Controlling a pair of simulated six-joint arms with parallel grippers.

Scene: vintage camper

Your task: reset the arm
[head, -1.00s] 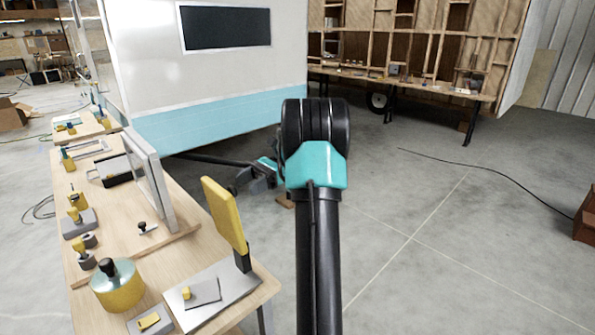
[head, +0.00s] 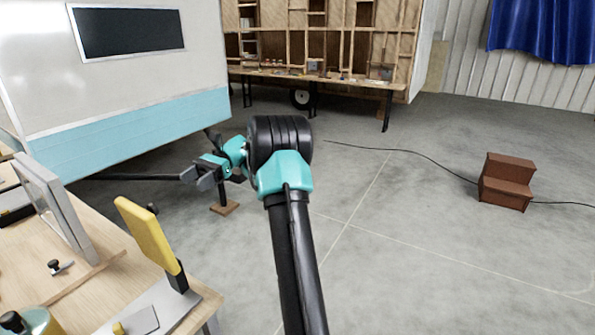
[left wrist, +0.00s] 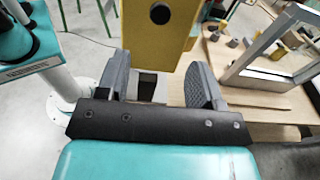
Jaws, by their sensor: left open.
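My left arm rises through the middle of the head view, with a black joint and teal housing. My left gripper (head: 206,172) is beyond the bench's right side, in front of the trailer's blue lower wall. Its two grey fingers are apart and hold nothing; they also show in the left wrist view (left wrist: 158,72). A yellow upright panel (head: 146,240) stands on a metal plate at the bench's near end. In the left wrist view the yellow panel (left wrist: 155,35) appears ahead of the open fingers. My right gripper is not in view.
The wooden bench (head: 95,288) fills the lower left, with a metal frame (head: 57,205) standing on it. The camper (head: 125,118) is behind. Brown steps (head: 506,182) stand at the right, with a black cable (head: 430,160) on the floor. The right floor is mostly open.

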